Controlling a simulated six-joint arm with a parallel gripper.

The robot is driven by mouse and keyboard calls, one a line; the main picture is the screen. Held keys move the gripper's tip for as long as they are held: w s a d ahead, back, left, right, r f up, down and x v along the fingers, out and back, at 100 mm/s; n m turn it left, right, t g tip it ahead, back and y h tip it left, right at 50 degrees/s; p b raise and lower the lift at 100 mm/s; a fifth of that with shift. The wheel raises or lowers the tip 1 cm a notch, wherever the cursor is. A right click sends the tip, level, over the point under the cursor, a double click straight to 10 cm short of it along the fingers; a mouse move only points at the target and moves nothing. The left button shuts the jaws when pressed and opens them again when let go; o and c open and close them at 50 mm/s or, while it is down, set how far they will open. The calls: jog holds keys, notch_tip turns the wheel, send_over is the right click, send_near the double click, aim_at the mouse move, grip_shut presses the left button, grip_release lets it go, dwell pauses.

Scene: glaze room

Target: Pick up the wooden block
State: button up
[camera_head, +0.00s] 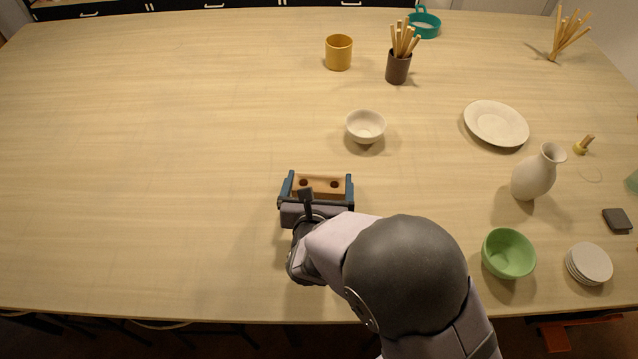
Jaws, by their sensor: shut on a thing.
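The wooden block (319,182) is light brown with two dark round holes and shows in the head view near the middle of the table. My gripper (319,189) is shut on the block, with a blue finger at its left end and another at its right end. The gripper's body hides the near side of the block. I cannot tell whether the block rests on the table or is slightly above it.
A small white bowl (366,126) stands just beyond the block. A white plate (496,123), a vase (534,174) and a green bowl (508,253) are to the right. A yellow cup (339,52) and a dark tool holder (398,68) stand farther back. The table's left side is clear.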

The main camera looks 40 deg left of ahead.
aim_at(320, 181)
notch_tip(320, 181, up, 9)
jog(key=shift+r+b, duration=0.1)
jog(key=shift+b, duration=0.5)
jog(key=shift+w, duration=0.1)
